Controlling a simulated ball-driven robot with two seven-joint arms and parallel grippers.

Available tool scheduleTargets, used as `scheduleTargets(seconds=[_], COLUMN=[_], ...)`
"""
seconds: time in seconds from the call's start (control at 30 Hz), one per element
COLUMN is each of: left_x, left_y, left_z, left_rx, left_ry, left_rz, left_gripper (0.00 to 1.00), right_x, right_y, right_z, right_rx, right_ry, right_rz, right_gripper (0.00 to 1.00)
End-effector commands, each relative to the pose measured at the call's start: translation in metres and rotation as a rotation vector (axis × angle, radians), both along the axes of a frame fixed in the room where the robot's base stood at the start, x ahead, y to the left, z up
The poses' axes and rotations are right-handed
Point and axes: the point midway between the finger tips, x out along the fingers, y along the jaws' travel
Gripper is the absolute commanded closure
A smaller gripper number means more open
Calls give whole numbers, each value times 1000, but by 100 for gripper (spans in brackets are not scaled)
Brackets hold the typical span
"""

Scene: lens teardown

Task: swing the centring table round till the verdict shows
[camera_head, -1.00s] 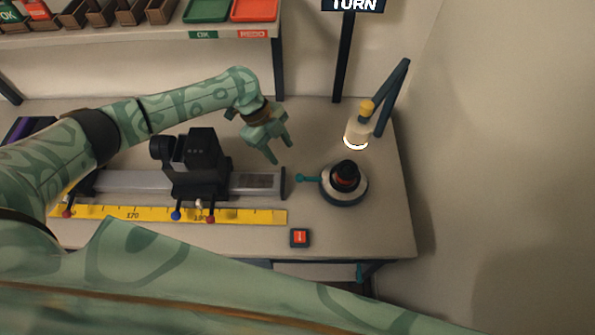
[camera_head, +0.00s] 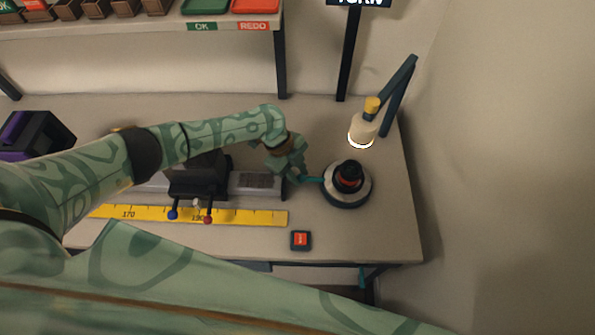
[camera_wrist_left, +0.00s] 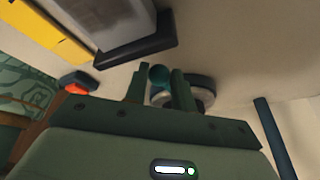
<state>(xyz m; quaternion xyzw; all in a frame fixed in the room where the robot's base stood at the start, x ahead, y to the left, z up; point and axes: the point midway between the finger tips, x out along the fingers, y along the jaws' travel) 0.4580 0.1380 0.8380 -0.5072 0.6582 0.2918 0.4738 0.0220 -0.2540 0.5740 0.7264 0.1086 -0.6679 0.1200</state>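The centring table (camera_head: 345,199) is a round pale disc on a dark base at the right of the bench. A dark lens part with a reddish band (camera_head: 348,178) stands on it. A teal handle (camera_head: 312,180) sticks out to its left. My left gripper (camera_head: 300,172) is at the handle's outer end. In the left wrist view the round teal knob (camera_wrist_left: 160,75) shows between the two fingers of my left gripper (camera_wrist_left: 160,88), which stand apart on either side of it. I cannot tell whether they touch it. The right gripper is not in view.
A lamp (camera_head: 363,130) on a dark bent arm stands behind the table. A black device on a rail (camera_head: 198,185) and a yellow ruler (camera_head: 245,217) lie left. A red button box (camera_head: 300,240) sits in front. A partly cropped sign (camera_head: 360,2) shows TURN.

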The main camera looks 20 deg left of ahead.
Motion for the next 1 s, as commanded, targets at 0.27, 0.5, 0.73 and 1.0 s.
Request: scheduleTargets(seconds=[0.27, 0.5, 0.73, 1.0], left_x=[0, -4, -14, -31], left_y=[0, -1, -5, -12], left_z=[0, 2, 3, 4], left_rx=[0, 0, -2, -2], left_ry=[0, -1, 1, 2], left_rz=[-1, 21, 93, 222], left_gripper=[100, 100, 100, 100], right_x=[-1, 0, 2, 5], right_y=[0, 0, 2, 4], right_z=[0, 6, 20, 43], right_rx=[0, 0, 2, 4], right_ry=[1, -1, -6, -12], right_rz=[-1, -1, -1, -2], right_gripper=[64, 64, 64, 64])
